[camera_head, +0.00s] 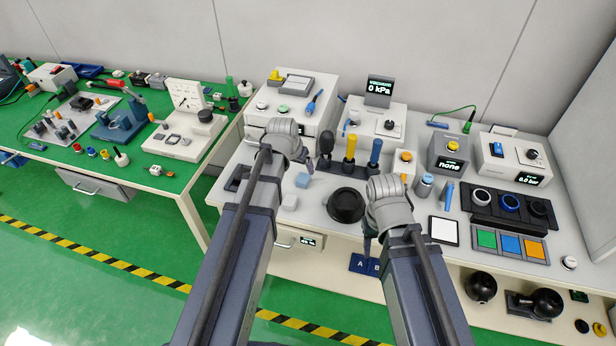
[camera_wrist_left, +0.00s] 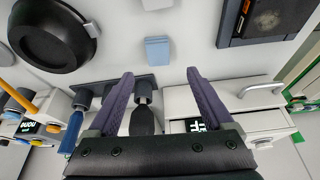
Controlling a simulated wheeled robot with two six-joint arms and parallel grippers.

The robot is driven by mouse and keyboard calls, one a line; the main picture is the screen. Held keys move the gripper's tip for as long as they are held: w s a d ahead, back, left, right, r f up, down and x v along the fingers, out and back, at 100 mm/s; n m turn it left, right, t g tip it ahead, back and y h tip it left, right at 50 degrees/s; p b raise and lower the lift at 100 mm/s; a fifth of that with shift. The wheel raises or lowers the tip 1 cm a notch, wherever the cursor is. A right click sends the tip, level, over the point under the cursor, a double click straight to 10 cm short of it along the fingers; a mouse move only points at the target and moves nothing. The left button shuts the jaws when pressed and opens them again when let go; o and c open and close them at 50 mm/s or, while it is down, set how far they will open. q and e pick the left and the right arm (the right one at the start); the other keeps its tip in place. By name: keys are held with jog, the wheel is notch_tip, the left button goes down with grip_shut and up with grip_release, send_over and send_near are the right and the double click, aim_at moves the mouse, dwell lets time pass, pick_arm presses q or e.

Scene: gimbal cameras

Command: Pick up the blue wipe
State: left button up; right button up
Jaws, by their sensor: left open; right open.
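The blue wipe appears to be a small pale blue block (camera_head: 303,180) on the white bench, just below my left wrist in the head view. In the left wrist view the pale blue block (camera_wrist_left: 157,50) lies flat, ahead of and between the fingertips. My left gripper (camera_wrist_left: 160,75) is open and empty, its two purple-grey fingers spread wide and not touching the block. In the head view its fingers are mostly hidden behind the wrist. My right gripper (camera_head: 370,242) points down near the bench's front edge, right of the black bowl, with nothing seen in it.
A black round bowl (camera_head: 346,206) stands right of the block. A small white block (camera_head: 290,202) lies nearby. A rack of upright handles, including a yellow one (camera_head: 350,149), stands behind. A tray of coloured pads (camera_head: 538,262) sits at the right.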

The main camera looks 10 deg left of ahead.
aim_at(303, 178)
pick_arm(q)
jog(key=shift+b+x, duration=1.1)
jog(key=shift+x, duration=0.25)
jog(key=b+x, duration=0.5)
jog(key=shift+s+d+f, duration=0.1)
jog(key=shift+s+f, duration=0.05)
jog(key=shift+s, duration=0.05)
grip_shut()
